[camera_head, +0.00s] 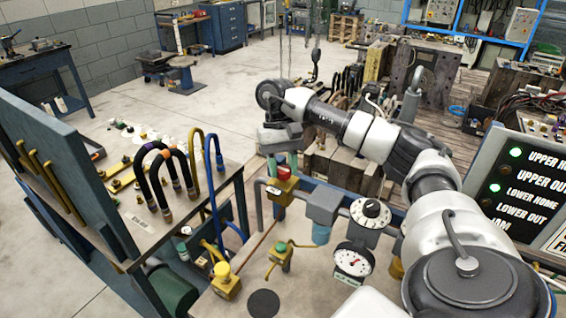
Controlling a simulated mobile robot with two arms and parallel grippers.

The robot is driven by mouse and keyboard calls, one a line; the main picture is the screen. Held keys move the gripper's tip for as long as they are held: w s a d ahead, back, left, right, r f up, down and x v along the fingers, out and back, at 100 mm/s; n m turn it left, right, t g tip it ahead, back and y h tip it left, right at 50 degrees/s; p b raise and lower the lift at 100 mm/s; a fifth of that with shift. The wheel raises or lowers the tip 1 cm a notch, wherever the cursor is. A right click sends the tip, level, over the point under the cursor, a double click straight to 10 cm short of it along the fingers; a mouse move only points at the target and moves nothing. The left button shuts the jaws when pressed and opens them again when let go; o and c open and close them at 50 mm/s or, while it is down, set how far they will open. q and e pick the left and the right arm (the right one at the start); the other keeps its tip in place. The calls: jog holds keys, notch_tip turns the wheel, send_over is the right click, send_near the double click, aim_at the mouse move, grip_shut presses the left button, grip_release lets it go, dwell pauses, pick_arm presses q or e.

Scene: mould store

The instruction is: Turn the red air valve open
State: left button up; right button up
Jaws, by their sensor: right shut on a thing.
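My right arm comes in from the right and bends down over the pipework on the bench. My right gripper (282,155) points down and is shut on the red air valve (282,172). Only a little red shows below the fingers, above a yellow body on the pipe line; the handle's angle is mostly hidden by the gripper. My left gripper is not in view.
To the right of the valve stand a grey-blue filter unit (321,206), a round black-and-white dial (370,212) and a pressure gauge (352,262). Yellow valves with a yellow knob (222,270) and a green knob (280,248) stand nearer. A panel (515,185) with green lamps is at right.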

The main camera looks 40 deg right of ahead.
jog(key=shift+r, duration=0.1)
dwell(0.4)
jog(key=o, duration=0.9)
jog(key=p+v, duration=0.3)
jog(key=v, duration=0.7)
jog(key=shift+w+r, duration=0.15)
jog(key=shift+r, duration=0.2)
